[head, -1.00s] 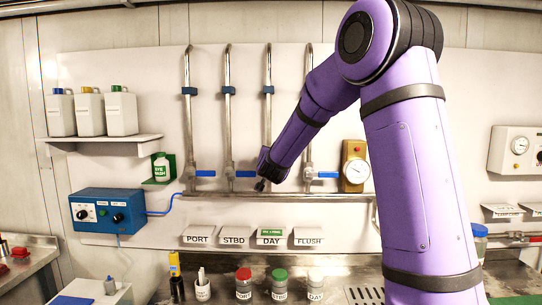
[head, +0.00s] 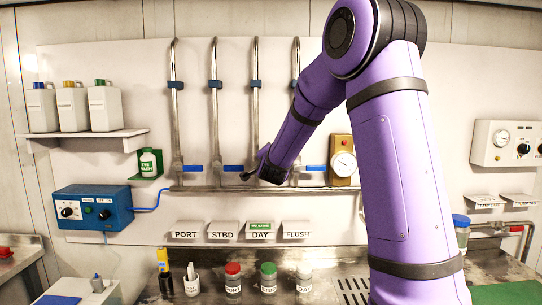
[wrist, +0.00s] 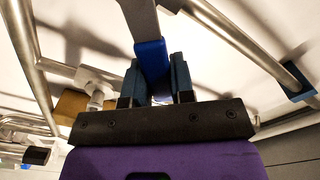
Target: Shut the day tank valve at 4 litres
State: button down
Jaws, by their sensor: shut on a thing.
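The day tank valve is on the third pipe (head: 256,110) from the left, above the DAY label (head: 260,236) with its green tag. My gripper (head: 247,176) is at this valve and covers its handle in the head view. In the wrist view, my gripper (wrist: 156,85) is shut on the blue-sleeved handle (wrist: 150,52), one finger on each side. A grey metal lever runs up from the sleeve. A round white gauge (head: 344,164) sits on a yellow-brown block to the right; its reading is too small to tell.
Blue handles of the PORT (head: 193,168) and STBD (head: 232,168) valves lie level to the left; the FLUSH handle (head: 314,168) is to the right. A horizontal rail (head: 210,189) runs below. Several sample jars (head: 268,277) stand on the counter.

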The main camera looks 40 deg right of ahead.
dwell(0.3)
jog(key=c, duration=1)
grip_release()
jog(key=shift+o, duration=0.2)
jog(key=shift+s, duration=0.15)
jog(key=v, duration=1)
jog(key=shift+s+a, duration=0.25)
jog(key=shift+a, duration=0.05)
